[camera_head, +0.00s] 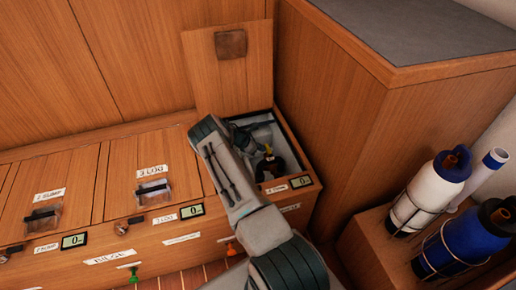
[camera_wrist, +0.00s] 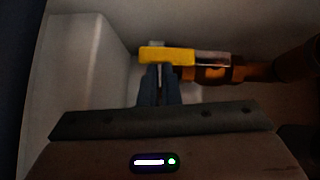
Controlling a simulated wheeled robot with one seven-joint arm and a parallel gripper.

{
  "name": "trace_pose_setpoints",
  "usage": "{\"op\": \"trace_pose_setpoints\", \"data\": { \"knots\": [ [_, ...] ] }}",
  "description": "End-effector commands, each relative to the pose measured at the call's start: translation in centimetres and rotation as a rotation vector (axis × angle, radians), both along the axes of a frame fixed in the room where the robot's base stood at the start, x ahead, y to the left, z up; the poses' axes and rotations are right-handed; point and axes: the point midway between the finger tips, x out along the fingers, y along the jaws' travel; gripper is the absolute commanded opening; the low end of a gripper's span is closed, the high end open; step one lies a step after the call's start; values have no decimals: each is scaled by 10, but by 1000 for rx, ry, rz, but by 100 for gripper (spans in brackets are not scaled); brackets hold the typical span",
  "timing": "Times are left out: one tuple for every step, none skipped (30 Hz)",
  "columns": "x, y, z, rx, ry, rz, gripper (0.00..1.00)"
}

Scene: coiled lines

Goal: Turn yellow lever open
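The yellow lever (camera_wrist: 166,55) lies level across the upper middle of the wrist view, joined on its right to a brass-coloured fitting (camera_wrist: 215,73). My gripper (camera_wrist: 158,68) points at the lever from below, its two dark fingers close together with a narrow gap. The fingertips meet or pass behind the lever's lower edge; I cannot tell whether they grip it. The lever is not clear there.
The compartment's wooden lid (camera_head: 228,75) stands raised behind it. A pale wall (camera_wrist: 75,85) is close on the left in the wrist view. A tall wooden cabinet (camera_head: 335,110) borders the compartment on the right. Two closed lids with latches (camera_head: 153,192) lie to the left.

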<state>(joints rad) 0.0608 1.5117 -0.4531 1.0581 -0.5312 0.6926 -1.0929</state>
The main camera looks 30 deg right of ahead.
Motion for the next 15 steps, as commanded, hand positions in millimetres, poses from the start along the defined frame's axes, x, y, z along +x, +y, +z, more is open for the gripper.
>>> {"op": "trace_pose_setpoints", "data": {
  "knots": [
    [-1,-4,9,-10,2,-4,0],
    [0,-1,13,-9,1,-4,0],
    [1,4,18,-8,0,-3,0],
    [3,9,23,-7,0,-1,0],
    [4,14,27,-6,-1,0,0],
    [6,22,32,-4,-2,2,0],
    [7,28,36,-3,-2,4,0],
    [8,33,41,-2,-3,4,0],
    [9,38,46,-3,-4,4,0],
    [10,42,50,-2,-3,4,0],
    [11,46,53,-2,-3,4,0],
    [11,50,57,-1,-3,3,0],
    [11,53,60,0,-3,1,0],
    [12,55,62,-1,-3,1,0],
    [13,58,65,0,-5,-1,0]
  ]
}}
